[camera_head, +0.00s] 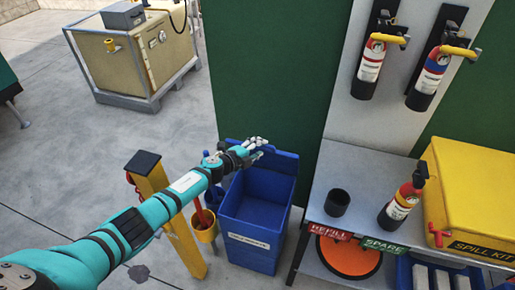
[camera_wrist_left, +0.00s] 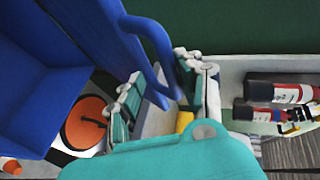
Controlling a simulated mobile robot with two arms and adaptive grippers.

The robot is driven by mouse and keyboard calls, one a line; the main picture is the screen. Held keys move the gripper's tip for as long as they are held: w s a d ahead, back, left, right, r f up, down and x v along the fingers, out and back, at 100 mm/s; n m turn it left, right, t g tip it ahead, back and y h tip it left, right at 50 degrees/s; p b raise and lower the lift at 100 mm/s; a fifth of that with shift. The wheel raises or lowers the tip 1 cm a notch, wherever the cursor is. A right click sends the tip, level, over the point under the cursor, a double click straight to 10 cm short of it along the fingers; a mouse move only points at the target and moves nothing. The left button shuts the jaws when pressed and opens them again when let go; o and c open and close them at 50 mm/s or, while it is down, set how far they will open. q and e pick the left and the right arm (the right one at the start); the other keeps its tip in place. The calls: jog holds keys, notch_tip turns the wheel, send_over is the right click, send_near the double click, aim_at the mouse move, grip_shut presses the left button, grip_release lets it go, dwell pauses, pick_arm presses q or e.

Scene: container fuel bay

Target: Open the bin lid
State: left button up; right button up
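The blue bin (camera_head: 252,240) stands on the floor against the green wall, with a white label on its front. I see down into its inside, and a blue panel, seemingly the raised lid (camera_head: 288,163), stands upright at its back. My left gripper (camera_head: 259,149) is at the top of that panel, its fingers apart. In the left wrist view, the gripper (camera_wrist_left: 163,92) has a blue bar-like handle (camera_wrist_left: 150,30) passing between its spread fingers. I cannot tell whether the fingers touch it. The bin (camera_wrist_left: 45,70) also fills the left of that view. My right gripper is not in view.
A yellow post (camera_head: 172,225) and a small yellow bucket (camera_head: 206,233) stand left of the bin. A grey table (camera_head: 320,190) at its right holds a black cup (camera_head: 337,202), an extinguisher (camera_head: 400,208) and a yellow spill kit (camera_head: 475,190).

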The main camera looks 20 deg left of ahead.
pick_arm(q)
jog(key=v, duration=1.2)
jog(key=shift+d, duration=0.1)
